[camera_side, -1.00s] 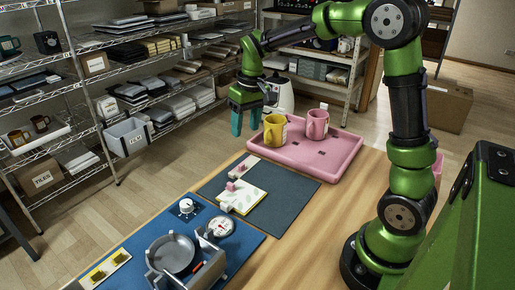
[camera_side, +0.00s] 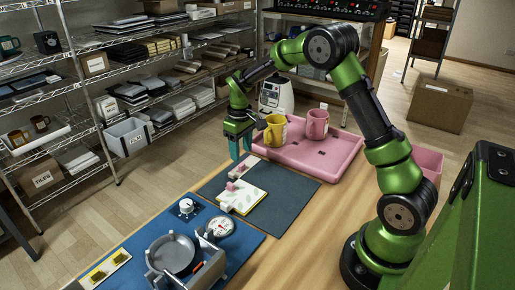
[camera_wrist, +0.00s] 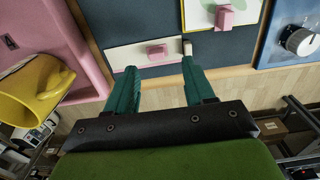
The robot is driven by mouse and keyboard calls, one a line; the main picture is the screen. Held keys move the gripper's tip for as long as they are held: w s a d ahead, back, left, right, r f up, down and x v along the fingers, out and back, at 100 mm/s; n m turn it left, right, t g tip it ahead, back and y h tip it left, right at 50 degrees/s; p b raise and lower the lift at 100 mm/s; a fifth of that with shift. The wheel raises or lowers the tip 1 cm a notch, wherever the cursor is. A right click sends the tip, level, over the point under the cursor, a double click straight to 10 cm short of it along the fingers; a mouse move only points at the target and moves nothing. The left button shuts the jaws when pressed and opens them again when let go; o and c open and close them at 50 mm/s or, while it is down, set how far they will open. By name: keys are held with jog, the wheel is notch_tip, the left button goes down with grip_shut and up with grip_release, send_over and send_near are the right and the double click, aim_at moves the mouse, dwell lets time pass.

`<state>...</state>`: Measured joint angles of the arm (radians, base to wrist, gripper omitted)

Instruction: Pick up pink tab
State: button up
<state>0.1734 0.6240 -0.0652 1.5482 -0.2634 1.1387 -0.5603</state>
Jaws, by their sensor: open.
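One pink tab (camera_side: 240,170) sits on a white strip at the far edge of the dark mat; it also shows in the wrist view (camera_wrist: 157,51), ahead of my fingertips. A second pink tab (camera_side: 231,186) is on the white-and-yellow board, and the wrist view shows it at the top (camera_wrist: 224,17). My gripper (camera_side: 241,150) points down above the far edge of the mat, near the strip. Its two teal fingers (camera_wrist: 160,75) are apart with nothing between them. A small pale piece by the right fingertip is partly covered in the wrist view.
A pink tray (camera_side: 335,160) holds a yellow mug (camera_side: 275,131) and a pink mug (camera_side: 317,124), close to the right of my gripper. A blue mat (camera_side: 245,240) at the front carries a dial gauge (camera_side: 221,226) and a metal fixture (camera_side: 200,272). The dark mat's right part is bare.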

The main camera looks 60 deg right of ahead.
aim_at(243, 165)
jog(key=shift+d+f, duration=0.15)
jog(key=shift+f, duration=1.35)
jog(key=shift+d+f, duration=0.15)
jog(key=shift+f, duration=1.3)
jog(key=c, duration=0.9)
